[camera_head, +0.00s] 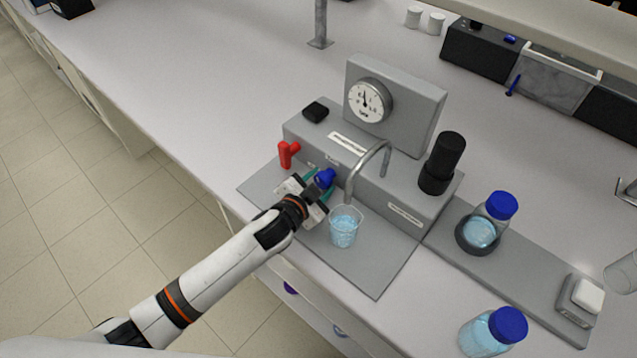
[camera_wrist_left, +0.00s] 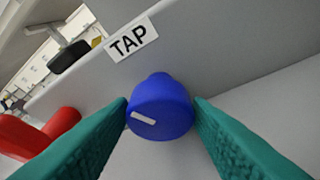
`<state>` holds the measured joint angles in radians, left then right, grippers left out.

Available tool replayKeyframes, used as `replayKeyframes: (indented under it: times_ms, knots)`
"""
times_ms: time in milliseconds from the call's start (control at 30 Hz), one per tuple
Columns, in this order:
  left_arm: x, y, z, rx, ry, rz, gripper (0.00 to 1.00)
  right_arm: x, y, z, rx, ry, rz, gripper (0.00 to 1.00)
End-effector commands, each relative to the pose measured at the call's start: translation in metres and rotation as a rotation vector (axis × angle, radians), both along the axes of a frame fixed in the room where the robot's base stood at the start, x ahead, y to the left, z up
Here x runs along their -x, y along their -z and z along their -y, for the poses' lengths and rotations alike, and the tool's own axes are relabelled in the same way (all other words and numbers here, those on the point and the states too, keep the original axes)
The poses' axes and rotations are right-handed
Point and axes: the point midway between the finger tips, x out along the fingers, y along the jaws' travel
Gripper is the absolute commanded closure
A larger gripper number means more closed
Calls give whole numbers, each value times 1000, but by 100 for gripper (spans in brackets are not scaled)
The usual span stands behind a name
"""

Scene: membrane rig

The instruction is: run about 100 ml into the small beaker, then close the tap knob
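The blue tap knob (camera_wrist_left: 160,108) sits on the front of the grey rig under a "TAP" label (camera_wrist_left: 131,40). Its white mark points left, slightly upward, in the wrist view. My left gripper (camera_head: 319,186) has its teal fingers on both sides of the knob, and the tips appear to touch it. The knob also shows in the head view (camera_head: 325,178). The small beaker (camera_head: 344,228) stands upright on the grey mat under the bent metal spout (camera_head: 366,166), with light blue liquid in it. I cannot read its level against any marks. My right gripper is not in view.
A red handle (camera_head: 287,153) is left of the knob, close to my left gripper. A dial gauge (camera_head: 367,101) stands on the rig (camera_head: 405,207). Blue-capped bottles (camera_head: 488,331) stand at the right. The grey mat (camera_head: 375,271) is bare in front of the beaker.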

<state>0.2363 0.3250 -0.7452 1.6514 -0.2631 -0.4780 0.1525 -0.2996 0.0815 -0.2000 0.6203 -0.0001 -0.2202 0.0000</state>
Motion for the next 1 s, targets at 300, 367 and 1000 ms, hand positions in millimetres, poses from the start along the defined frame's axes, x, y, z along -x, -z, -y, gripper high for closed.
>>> replayKeyframes:
  times_ms: [300, 367, 1000]
  knots:
    - [0, 0, 0, 0, -1, -1, 39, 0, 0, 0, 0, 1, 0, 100]
    - [0, 0, 0, 0, -1, -1, 39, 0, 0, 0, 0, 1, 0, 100]
    - [84, -30, -38, 0, 1, -2, 39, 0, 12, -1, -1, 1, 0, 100]
